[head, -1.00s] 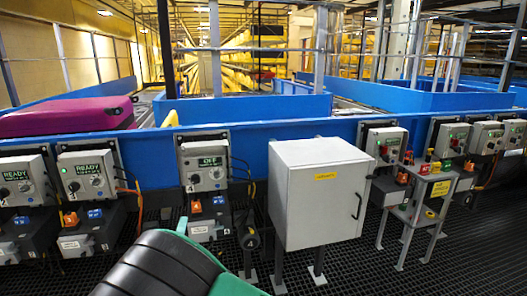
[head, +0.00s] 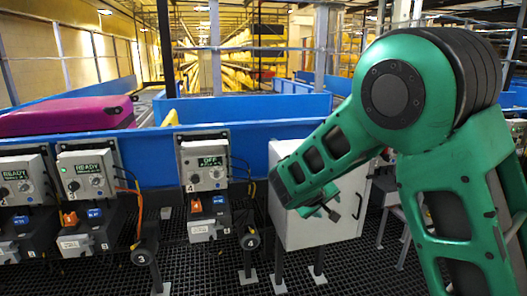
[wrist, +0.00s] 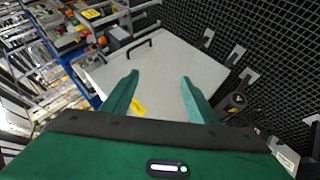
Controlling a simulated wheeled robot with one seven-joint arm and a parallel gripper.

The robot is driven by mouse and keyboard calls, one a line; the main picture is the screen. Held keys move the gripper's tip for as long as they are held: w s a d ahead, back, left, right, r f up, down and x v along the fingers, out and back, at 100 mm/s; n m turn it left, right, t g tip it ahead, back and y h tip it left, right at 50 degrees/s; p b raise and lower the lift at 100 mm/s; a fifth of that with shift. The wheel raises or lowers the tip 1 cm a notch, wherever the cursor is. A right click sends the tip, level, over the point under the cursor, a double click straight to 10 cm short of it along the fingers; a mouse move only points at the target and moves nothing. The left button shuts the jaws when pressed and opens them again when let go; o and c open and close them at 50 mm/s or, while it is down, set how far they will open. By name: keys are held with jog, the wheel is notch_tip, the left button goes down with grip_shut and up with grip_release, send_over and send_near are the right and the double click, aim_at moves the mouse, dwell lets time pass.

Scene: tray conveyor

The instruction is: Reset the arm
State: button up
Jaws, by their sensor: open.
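My gripper (head: 326,208) is at the end of my green arm, in front of the grey cabinet in the head view. In the wrist view its two green fingers (wrist: 160,92) are spread apart with nothing between them. The grey cabinet (head: 296,231) stands on legs, and my arm hides part of its front. In the wrist view the cabinet (wrist: 157,68) lies beyond the fingers, with its dark handle and yellow label showing. I cannot tell the exact gap between the fingers and the cabinet.
Control boxes (head: 89,175) with switches line the blue conveyor wall (head: 150,160) on the left. A magenta suitcase (head: 65,117) lies on the conveyor. A numbered post (head: 250,240) stands left of the cabinet. The dark grid floor (head: 200,270) is open in front.

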jog(key=s+d+r+m+g+y, duration=0.25)
jog(key=s+d+m+g, duration=0.35)
jog(key=s+d, duration=1.4)
jog(key=s+r+m+g+y, duration=0.1)
jog(key=s+m+g+y, duration=0.1)
jog(key=s, duration=2.2)
jog(key=m+y, duration=0.1)
jog(key=m, duration=0.1)
jog(key=shift+s+r+m, duration=0.15)
jog(key=shift+s+m, duration=0.1)
jog(key=shift+m, duration=0.05)
jog(key=shift+d+y, duration=0.1)
jog(key=shift+y, duration=0.15)
jog(key=shift+w+f, duration=0.25)
jog(key=shift+w, duration=0.35)
